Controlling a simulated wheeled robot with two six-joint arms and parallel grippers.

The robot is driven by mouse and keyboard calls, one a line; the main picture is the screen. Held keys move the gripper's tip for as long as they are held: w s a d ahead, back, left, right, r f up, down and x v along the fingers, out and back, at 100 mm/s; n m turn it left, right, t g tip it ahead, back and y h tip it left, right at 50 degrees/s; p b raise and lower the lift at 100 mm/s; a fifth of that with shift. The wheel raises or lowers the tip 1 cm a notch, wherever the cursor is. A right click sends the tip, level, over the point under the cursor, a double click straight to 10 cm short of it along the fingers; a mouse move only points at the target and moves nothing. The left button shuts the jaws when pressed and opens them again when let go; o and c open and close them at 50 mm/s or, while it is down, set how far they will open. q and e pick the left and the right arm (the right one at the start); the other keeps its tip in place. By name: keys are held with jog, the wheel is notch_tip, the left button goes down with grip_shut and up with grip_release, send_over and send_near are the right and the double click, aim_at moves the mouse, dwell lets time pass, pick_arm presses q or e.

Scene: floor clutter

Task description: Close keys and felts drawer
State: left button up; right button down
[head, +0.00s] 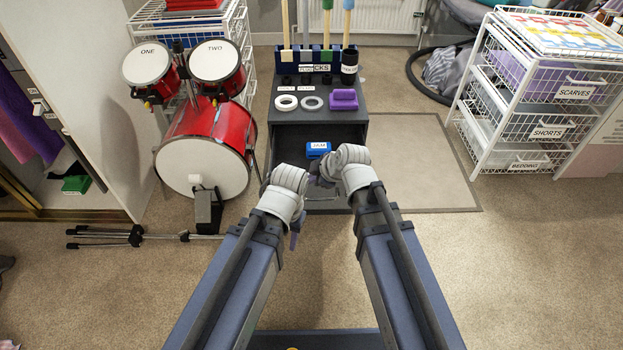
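A dark drawer (289,149) stands pulled out of the front of a low dark cabinet (322,112). A blue labelled item (318,149) lies inside it; the label is too small to read. My wrists cover much of the drawer's front, and I cannot read any label on it. My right gripper (319,174) is over the front part of the drawer. My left gripper (296,232) hangs lower in the picture, in front of the drawer. I cannot tell whether either touches the drawer, or whether its fingers are open or shut.
On the cabinet top are two rings (286,102), a purple block (343,99) and a rack of upright handles (312,58). A red drum set (207,145) stands left, its stand legs (140,236) on the floor. A white wire basket unit (530,100) stands right. Carpet is clear right of my arms.

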jog(key=w, duration=2.1)
jog(key=shift+w, duration=0.25)
